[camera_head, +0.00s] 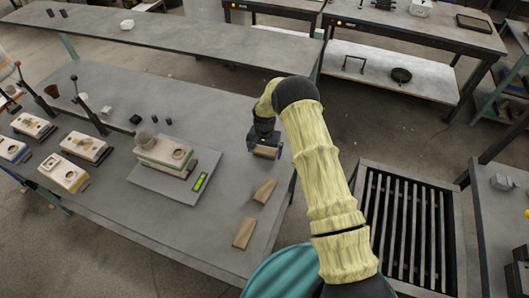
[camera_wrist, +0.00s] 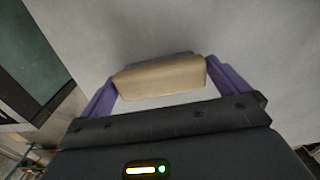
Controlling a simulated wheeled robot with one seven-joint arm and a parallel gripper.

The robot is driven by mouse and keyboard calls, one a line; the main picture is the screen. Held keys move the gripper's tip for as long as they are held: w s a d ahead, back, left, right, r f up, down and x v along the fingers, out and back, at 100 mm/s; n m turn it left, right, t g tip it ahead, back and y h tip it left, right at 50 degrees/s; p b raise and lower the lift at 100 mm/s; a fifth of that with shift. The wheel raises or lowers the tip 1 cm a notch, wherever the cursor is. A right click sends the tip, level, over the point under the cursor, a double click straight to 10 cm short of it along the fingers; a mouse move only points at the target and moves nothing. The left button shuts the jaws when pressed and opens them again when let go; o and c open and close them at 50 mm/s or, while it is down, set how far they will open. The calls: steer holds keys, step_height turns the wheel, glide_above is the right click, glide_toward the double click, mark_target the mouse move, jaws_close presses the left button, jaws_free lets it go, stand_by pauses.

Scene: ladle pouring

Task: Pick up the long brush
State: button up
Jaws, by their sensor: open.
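A tan wooden brush (camera_head: 266,152) with a dark grey part along its far side lies on the grey table under my gripper (camera_head: 264,146). In the wrist view the brush (camera_wrist: 160,77) sits between my two purple fingers, one at each end. The fingers are spread, and I cannot tell whether they touch it. Two more tan wooden pieces lie nearer on the table, one in the middle (camera_head: 265,190) and one closer to the front edge (camera_head: 243,233). I cannot tell from their shape which piece is the long brush.
A scale-like platform (camera_head: 150,185) with a green display holds a cream-topped block and a cup, left of my gripper. Several cream-topped boxes (camera_head: 62,172) and lever stands fill the table's left side. A slatted metal grate (camera_head: 405,230) lies right of my arm. Table around the brush is clear.

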steer(key=c, duration=0.7)
steer(key=shift+r, duration=0.15)
